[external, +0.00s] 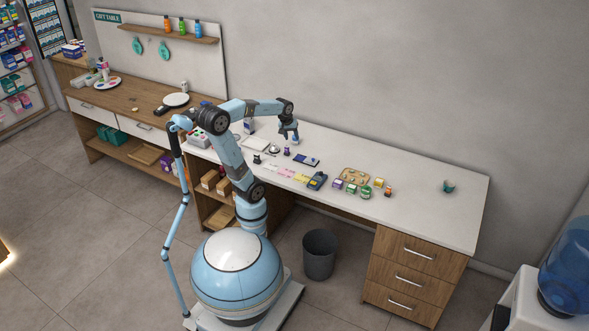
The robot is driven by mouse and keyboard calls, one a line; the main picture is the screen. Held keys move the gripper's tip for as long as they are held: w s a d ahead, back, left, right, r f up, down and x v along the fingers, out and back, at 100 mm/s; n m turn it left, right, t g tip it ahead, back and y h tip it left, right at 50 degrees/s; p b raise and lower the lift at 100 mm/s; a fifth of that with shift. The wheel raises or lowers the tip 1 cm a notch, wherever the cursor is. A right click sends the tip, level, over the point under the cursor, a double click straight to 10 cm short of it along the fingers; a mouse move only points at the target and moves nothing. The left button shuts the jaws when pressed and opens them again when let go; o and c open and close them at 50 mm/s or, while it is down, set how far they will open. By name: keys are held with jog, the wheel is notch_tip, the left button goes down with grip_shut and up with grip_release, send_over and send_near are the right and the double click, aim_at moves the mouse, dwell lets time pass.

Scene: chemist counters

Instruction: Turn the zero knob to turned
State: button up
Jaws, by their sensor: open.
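My gripper (295,140) hangs from the end of my raised arm over the back left part of the white counter (420,205). It is open and looks empty. A flat pale plate-like item (256,143) lies on the counter to the left of my gripper. A small dark item (257,158) stands in front of it, and a small purple item (287,151) stands just below my gripper in the picture. I cannot make out the zero knob at this size, nor whether my gripper touches anything.
A teal item (448,186) stands alone at the right. The counter around it is clear. A bin (319,255) stands below.

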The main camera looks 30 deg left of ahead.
jog(key=w+d+f+n+g, duration=0.25)
jog(key=w+d+f, duration=0.2)
jog(key=d, duration=0.35)
jog(key=n, duration=0.3)
send_near(321, 172)
jog(key=shift+g+y, duration=0.25)
jog(key=shift+y, duration=0.15)
jog(key=f, duration=0.8)
jog(key=shift+w+d+f, duration=0.25)
jog(key=shift+w+d, duration=0.05)
jog(key=shift+d, duration=0.05)
jog(key=shift+c, duration=0.4)
grip_shut()
